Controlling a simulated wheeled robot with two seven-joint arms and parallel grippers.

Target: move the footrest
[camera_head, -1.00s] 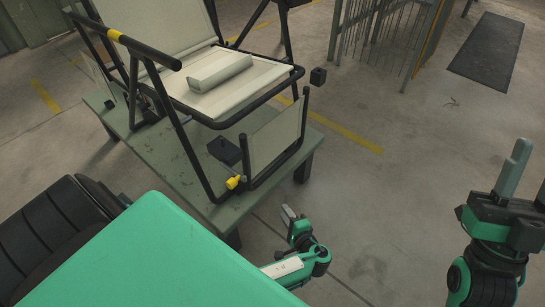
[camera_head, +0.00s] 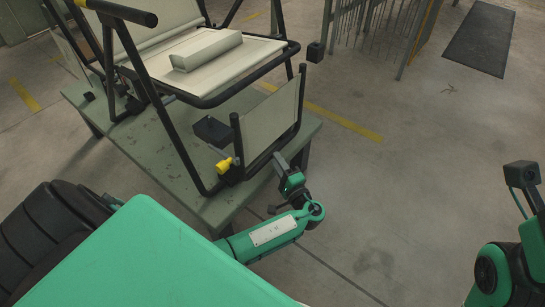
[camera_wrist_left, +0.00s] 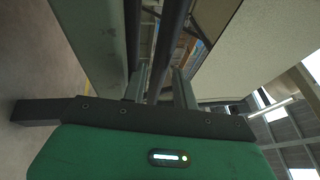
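The footrest (camera_head: 268,122) is a pale panel in a black tube frame, hanging down at the front right of the lounger (camera_head: 215,70) on a green bench. My left gripper (camera_head: 290,161) is beside the footrest's lower right end. In the left wrist view, my left gripper (camera_wrist_left: 160,87) has its two fingers apart, with a dark tube (camera_wrist_left: 172,45) running between them. I cannot tell if the fingers touch it. A pale panel (camera_wrist_left: 258,45) fills the upper right there.
The green bench (camera_head: 165,150) carries the lounger. A yellow knob (camera_head: 224,166) and a black block (camera_head: 212,131) sit near the footrest's left side. A metal rack (camera_head: 375,30) and a dark mat (camera_head: 480,38) are farther back. The floor right of the bench is clear.

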